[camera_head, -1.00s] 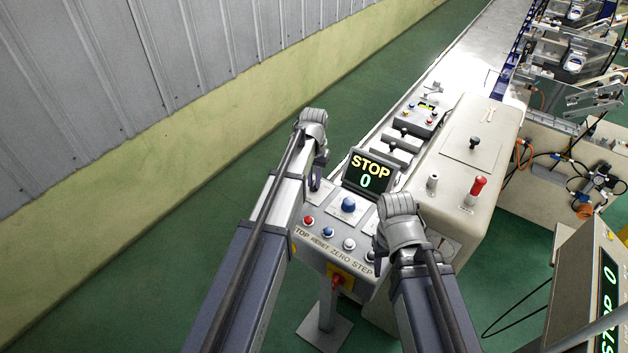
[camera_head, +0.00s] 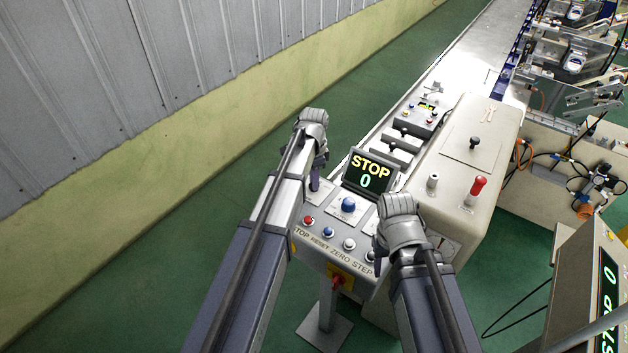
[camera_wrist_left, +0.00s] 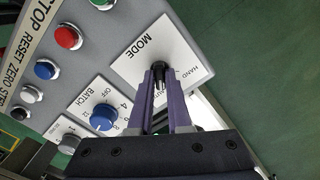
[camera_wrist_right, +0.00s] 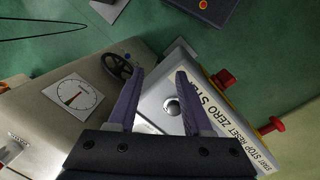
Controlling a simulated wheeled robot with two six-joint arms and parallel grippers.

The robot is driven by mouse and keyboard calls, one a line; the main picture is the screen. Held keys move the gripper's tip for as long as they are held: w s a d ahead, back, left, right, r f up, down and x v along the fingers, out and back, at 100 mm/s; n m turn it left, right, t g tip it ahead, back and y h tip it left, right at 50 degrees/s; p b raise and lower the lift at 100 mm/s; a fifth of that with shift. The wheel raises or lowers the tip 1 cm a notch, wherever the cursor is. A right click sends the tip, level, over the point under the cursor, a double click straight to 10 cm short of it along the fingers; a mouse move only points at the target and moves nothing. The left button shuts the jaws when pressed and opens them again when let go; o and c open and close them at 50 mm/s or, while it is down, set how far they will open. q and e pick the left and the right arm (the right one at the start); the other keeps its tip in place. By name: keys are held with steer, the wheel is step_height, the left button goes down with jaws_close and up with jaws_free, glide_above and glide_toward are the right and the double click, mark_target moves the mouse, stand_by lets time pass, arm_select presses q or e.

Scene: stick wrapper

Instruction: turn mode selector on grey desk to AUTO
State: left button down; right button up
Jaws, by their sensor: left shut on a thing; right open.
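The mode selector is a small black knob (camera_wrist_left: 160,72) on a white plate (camera_wrist_left: 138,58) marked MODE, HAND and a partly hidden AUTO, in the left wrist view. My left gripper (camera_wrist_left: 160,80) is shut on the knob, one finger on each side. The fingers hide part of the knob, so I cannot tell which mark it points at. The grey desk (camera_head: 318,249) carries the plate at its left side, with my left gripper (camera_head: 315,178) over it. My right gripper (camera_wrist_right: 157,75) is open and empty near the desk's right corner, near a silver button (camera_wrist_right: 172,106).
A display (camera_head: 368,174) on the desk reads STOP 0. A blue BATCH knob (camera_wrist_left: 103,117) is beside the MODE plate. Red (camera_wrist_left: 68,37), blue and silver buttons line the front edge. A cream cabinet (camera_wrist_right: 68,72) with a gauge and black handwheel (camera_wrist_right: 115,66) adjoins the right side.

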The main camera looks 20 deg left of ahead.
arm_select(q)
steer(key=shift+m, duration=0.9)
steer(key=c, duration=0.9)
jaws_free()
steer(key=shift+o, duration=0.2)
steer(key=shift+r, duration=0.15)
step_height(320, 180, up, 8)
steer(key=p, duration=0.8)
steer(key=shift+f, duration=0.2)
